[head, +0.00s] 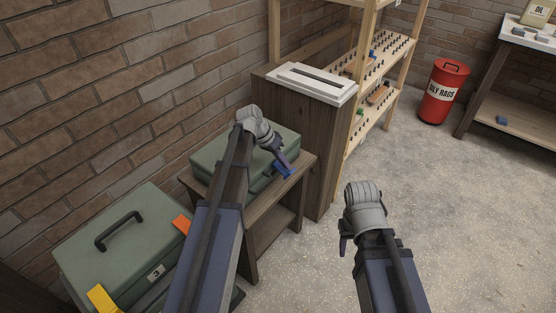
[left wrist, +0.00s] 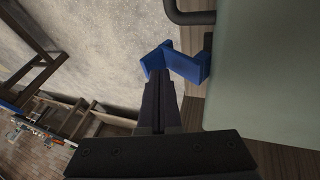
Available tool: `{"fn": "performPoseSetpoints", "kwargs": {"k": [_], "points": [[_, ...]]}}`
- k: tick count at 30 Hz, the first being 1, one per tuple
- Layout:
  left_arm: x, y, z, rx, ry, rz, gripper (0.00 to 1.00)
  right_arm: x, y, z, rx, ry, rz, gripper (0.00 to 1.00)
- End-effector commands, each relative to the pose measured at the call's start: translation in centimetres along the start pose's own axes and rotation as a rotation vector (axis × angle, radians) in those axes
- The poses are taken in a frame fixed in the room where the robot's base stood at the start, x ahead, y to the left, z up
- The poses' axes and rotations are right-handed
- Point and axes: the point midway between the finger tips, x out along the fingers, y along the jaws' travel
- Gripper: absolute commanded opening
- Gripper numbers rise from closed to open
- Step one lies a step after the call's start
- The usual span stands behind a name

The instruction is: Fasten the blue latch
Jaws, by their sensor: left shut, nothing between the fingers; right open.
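The blue latch (head: 284,172) is at the front edge of a green case (head: 205,153) on a small wooden table. In the left wrist view the blue latch (left wrist: 188,64) is an angled flap sticking out from the case side (left wrist: 265,70), beside a dark handle (left wrist: 190,14). My left gripper (head: 276,152) is shut and empty; in the wrist view its fingertips (left wrist: 159,78) are right at the latch. I cannot tell whether they touch it. My right gripper (head: 345,243) is open and empty, low over the floor, its fingers partly hidden.
A nearer green case (head: 130,240) marked 3 has an orange latch (head: 182,225) and a yellow latch (head: 102,299). A wooden cabinet (head: 285,135) with a white slotted top stands behind the table. A red bin (head: 441,92) is far right. The floor at right is clear.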

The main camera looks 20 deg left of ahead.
Motion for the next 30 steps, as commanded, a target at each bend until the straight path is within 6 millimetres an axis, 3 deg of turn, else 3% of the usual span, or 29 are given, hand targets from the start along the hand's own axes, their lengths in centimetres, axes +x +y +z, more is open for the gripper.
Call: {"fn": "performPoseSetpoints", "kwargs": {"k": [30], "points": [[0.98, 0.68, 0.31, 0.034, -0.013, -0.097, 0.00, 0.06, -0.01, 0.00, 0.000, 0.000, 0.000, 0.50]]}}
